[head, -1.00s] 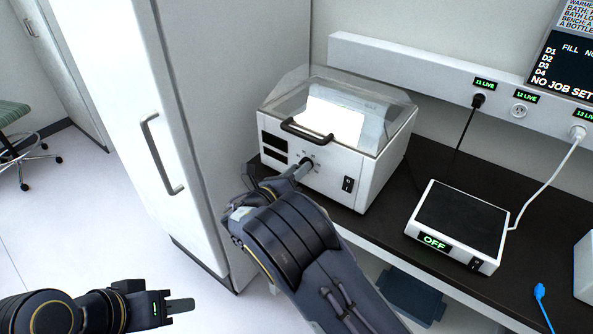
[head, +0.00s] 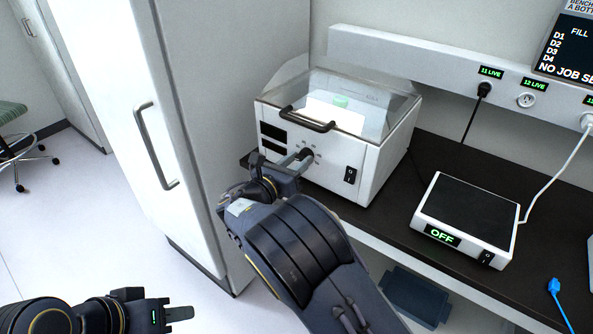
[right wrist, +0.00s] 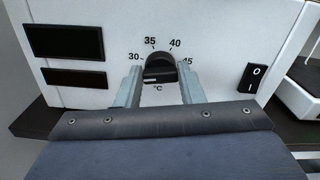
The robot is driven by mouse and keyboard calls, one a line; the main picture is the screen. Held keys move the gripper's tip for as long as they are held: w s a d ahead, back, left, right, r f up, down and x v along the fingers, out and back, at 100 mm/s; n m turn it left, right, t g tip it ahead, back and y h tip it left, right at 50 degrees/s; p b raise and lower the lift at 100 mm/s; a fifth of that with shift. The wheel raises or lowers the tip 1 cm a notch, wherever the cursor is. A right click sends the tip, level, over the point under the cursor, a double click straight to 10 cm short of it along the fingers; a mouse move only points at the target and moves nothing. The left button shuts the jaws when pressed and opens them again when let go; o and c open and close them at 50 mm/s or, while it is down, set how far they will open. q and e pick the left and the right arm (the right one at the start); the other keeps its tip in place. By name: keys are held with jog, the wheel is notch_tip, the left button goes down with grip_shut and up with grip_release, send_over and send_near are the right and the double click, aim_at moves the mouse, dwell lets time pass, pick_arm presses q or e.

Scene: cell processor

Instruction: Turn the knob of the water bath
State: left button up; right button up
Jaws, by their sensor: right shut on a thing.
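The water bath (head: 325,178) is a white box with a clear lid and a dark handle, standing on the dark bench. Its black knob (right wrist: 160,68) is on the front panel, with marks from 30 to 45 °C around it in the right wrist view. My right gripper (right wrist: 162,82) is at the panel with its two fingers on either side of the knob, shut on it. In the head view my right gripper (head: 303,158) largely hides the knob. My left gripper (head: 180,313) is low at the left, away from the bench; its finger spacing is unclear.
Two dark displays (right wrist: 65,42) and a black rocker switch (right wrist: 256,78) flank the knob. A white device reading OFF (head: 468,215) stands to the right on the bench. A tall white cabinet (head: 205,120) stands close on the left.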

jog(key=shift+s+d+f+m+b, duration=0.1)
jog(key=shift+f+m+b, duration=0.05)
jog(key=shift+m+b, duration=4.25)
jog(key=shift+d+f+m+b, duration=0.1)
jog(key=shift+f+m+b, duration=0.05)
jog(key=shift+m+b, duration=4.2)
jog(key=shift+s+f+m+b, duration=0.1)
jog(key=shift+f+m+b, duration=0.05)
jog(key=shift+m+b, duration=4.25)
jog(key=shift+n+b, duration=0.65)
jog(key=shift+b, duration=0.1)
jog(key=o, duration=1)
jog(key=shift+r, duration=0.1)
